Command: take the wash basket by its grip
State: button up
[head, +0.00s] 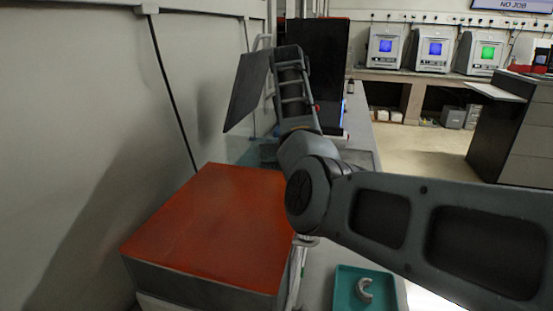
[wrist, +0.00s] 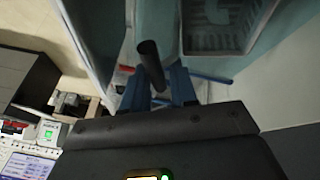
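In the wrist view a pale grey basket with slots (wrist: 215,38) sits at the top, inside a light blue-walled space. A dark cylindrical bar (wrist: 149,58), which looks like a grip, stands out towards me left of the basket. Whether it joins the basket is not clear. My gripper (wrist: 159,88) has two blue fingers spread apart, with the near end of the bar between or just beyond them. I see a gap at the right finger and no clear contact. In the head view my arm hides the gripper, and I cannot make out the basket.
A red-topped box (head: 215,220) stands left of my arm by the wall. A teal tray (head: 343,298) holding a grey C-shaped part (head: 365,290) lies at the front. A tall black unit (head: 330,50) stands behind. Machines with screens (head: 433,50) line the far bench.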

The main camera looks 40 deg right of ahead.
jog(key=shift+x, duration=0.95)
grip_shut()
